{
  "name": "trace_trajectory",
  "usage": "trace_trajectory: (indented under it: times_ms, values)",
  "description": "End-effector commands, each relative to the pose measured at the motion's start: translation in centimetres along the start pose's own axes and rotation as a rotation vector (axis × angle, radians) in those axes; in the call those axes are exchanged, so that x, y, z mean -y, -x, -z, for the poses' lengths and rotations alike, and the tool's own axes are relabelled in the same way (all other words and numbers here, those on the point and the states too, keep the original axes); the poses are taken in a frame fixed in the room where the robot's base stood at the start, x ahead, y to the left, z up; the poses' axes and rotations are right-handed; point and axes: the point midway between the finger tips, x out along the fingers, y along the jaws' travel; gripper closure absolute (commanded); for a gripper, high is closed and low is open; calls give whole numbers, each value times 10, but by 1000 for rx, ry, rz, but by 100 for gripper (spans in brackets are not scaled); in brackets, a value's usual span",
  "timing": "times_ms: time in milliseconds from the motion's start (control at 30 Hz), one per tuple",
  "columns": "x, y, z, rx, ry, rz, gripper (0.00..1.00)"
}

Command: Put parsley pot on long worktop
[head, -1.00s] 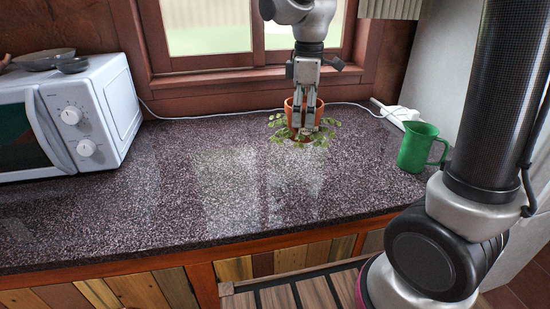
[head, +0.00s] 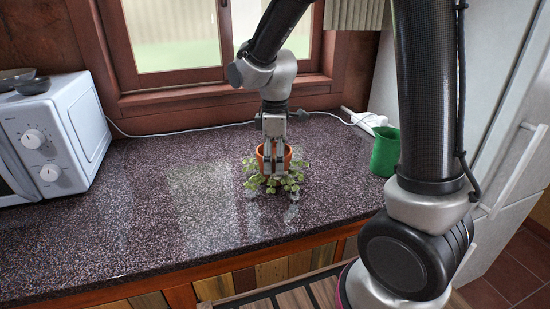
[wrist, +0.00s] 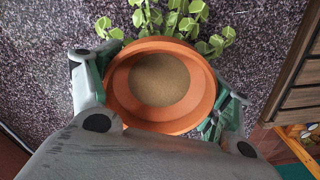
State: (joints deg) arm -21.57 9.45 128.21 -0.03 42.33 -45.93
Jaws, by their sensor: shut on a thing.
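The parsley pot is an orange-brown pot (head: 287,157) with green leaves (head: 258,182). In the head view the leaves spread out below the pot, over the worktop's middle right, so the pot looks upside down. In the wrist view the pot (wrist: 118,90) shows a round orange rim around a plain brown disc, with leaves past its far edge. My gripper (head: 274,168) points down and is shut on the pot, one finger on each side. The long worktop (head: 130,225) is dark speckled stone. I cannot tell whether the leaves touch it.
A white microwave (head: 75,125) with dark bowls on top stands at the left. A green jug (head: 384,152) stands at the right, partly behind my arm. A white cable (head: 180,133) runs along the back below the window. The worktop's left middle and front are clear.

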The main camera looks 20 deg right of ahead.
Motion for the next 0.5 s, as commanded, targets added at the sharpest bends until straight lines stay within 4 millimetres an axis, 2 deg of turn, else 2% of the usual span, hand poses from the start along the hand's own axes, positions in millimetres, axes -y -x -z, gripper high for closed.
trace_trajectory:
  times_ms: [167, 200, 267, 300, 500]
  values:
    - [0, -3, 0, 0, 0, 0, 70]
    - [0, -3, 0, 0, 0, 0, 15]
    - [0, -3, 0, 0, 0, 0, 4]
    - [0, -3, 0, 0, 0, 0, 1]
    - [0, -3, 0, 0, 0, 0, 1]
